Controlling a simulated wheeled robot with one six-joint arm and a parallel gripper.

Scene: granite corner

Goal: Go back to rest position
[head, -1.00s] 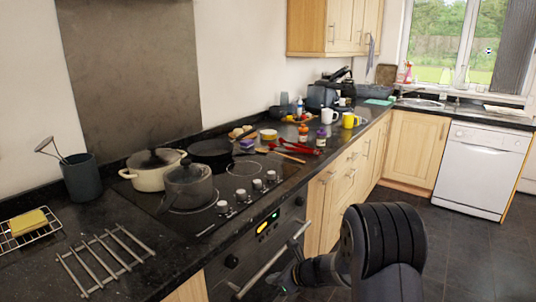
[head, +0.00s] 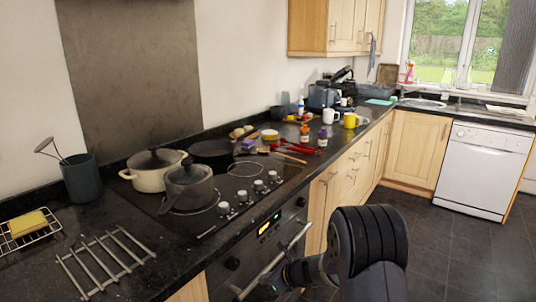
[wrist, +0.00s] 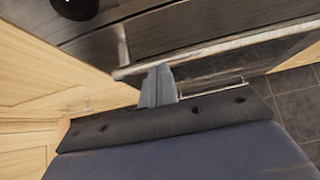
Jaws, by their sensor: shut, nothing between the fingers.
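My gripper (head: 262,286) is low in front of the oven in the head view, near the oven door handle (head: 272,263) and partly cut off by the picture's bottom. In the wrist view the fingers of my gripper (wrist: 158,84) are together, with nothing between them. Their tips appear close to the oven handle (wrist: 220,42) there; I cannot tell whether they touch it. The oven (head: 255,240) door looks closed.
The black worktop (head: 100,210) holds a steel trivet (head: 105,262), a cream pot (head: 152,178), a grey pot (head: 188,190) and several small items. Wooden cabinets (head: 345,180) run right of the oven. The dark floor (head: 450,240) at right is clear. A white dishwasher (head: 485,165) stands at the back.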

